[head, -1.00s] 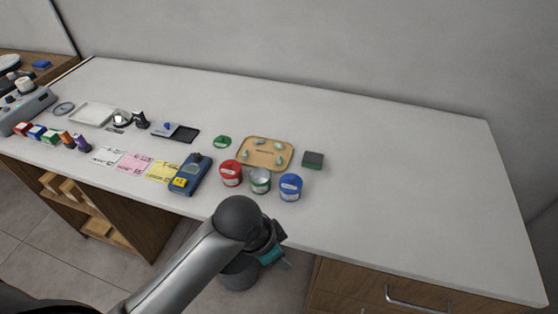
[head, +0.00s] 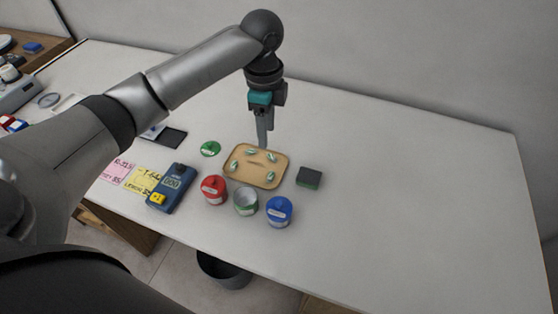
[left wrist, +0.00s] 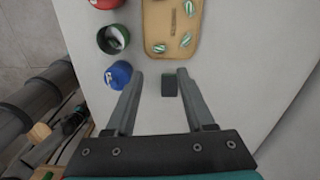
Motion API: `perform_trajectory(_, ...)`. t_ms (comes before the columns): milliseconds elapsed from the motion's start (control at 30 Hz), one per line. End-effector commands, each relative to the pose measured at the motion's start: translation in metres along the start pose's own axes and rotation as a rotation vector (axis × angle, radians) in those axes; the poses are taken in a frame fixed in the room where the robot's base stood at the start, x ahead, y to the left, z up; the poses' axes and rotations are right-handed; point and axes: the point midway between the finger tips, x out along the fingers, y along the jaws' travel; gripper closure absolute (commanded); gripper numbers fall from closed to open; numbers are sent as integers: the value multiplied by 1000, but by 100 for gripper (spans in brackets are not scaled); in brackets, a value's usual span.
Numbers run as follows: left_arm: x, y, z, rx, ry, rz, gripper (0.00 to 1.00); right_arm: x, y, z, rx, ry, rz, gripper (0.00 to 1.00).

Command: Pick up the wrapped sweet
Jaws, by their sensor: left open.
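Several green-and-white wrapped sweets lie on a tan wooden tray (head: 236,155). One is near the tray's back (head: 271,157), one near its left edge (head: 234,165) and one near its front (head: 249,179). In the left wrist view, sweets (left wrist: 186,40) show on the tray (left wrist: 153,18) ahead of the fingers. My left gripper (head: 264,141) points down at the tray's back edge in the head view. In the left wrist view its fingers (left wrist: 160,75) are spread with nothing held. My right gripper is not in view.
A dark green-sided block (head: 309,178) sits right of the tray; it shows between the fingers in the left wrist view (left wrist: 169,86). Red (head: 214,190), open green-banded (head: 246,202) and blue (head: 278,211) tins stand in front. A green lid (head: 210,148) lies left. The counter's right is clear.

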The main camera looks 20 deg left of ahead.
Motion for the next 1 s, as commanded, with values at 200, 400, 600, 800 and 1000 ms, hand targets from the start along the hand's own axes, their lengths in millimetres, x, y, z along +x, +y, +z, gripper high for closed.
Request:
perform_trajectory(200,30,0,1,1,-2,5,46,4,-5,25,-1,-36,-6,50)
perform_trajectory(400,73,0,1,0,-1,4,46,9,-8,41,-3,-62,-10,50)
perform_trajectory(600,96,-1,0,0,0,0,46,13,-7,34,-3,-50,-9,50)
perform_trajectory(800,112,0,0,0,0,2,46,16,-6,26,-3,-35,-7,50)
perform_trajectory(1000,142,-1,-2,-1,-1,0,46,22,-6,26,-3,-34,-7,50)
